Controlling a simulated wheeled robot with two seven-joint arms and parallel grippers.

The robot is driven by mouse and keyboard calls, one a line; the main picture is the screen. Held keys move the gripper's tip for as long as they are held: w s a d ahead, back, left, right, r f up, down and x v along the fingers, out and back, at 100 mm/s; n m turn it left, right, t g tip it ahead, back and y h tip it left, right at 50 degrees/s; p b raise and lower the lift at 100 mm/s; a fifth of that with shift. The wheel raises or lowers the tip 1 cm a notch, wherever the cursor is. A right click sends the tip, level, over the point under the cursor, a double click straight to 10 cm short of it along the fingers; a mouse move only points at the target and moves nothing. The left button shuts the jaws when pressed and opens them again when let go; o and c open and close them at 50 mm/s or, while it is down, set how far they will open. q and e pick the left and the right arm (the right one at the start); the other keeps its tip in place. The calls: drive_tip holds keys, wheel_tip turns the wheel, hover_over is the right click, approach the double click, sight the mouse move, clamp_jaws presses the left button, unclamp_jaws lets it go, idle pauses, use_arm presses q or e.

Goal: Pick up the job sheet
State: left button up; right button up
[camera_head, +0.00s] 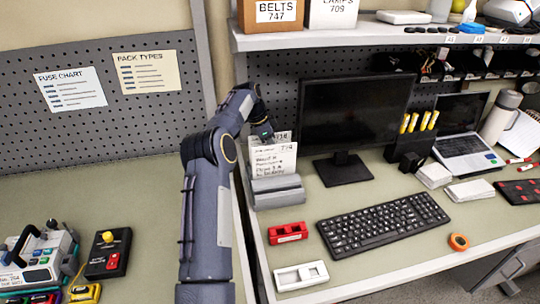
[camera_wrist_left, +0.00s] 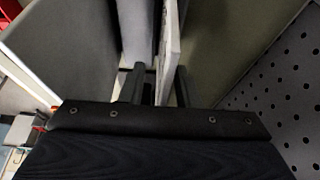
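White job sheets with printed text stand upright in a grey holder (camera_head: 278,192) left of the monitor. The front job sheet (camera_head: 274,158) shows most of its face; another sheet stands behind it, partly covered. My left arm reaches over the desk, and its left gripper (camera_head: 264,132) is at the top of the sheets. In the left wrist view, the two fingers of the left gripper (camera_wrist_left: 158,88) are apart, with the edge of a white sheet (camera_wrist_left: 169,50) between them, closer to the right finger. My right gripper is not in view.
A black monitor (camera_head: 355,112) and keyboard (camera_head: 383,224) are right of the holder. A red tray (camera_head: 288,233) and a white tray (camera_head: 301,276) lie in front. A shelf (camera_head: 330,38) with boxes overhangs the back. A pegboard (camera_head: 110,125) is at left.

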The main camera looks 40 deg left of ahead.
use_arm(q)
drive_tip(key=shift+f, duration=0.15)
idle(0.3)
clamp_jaws()
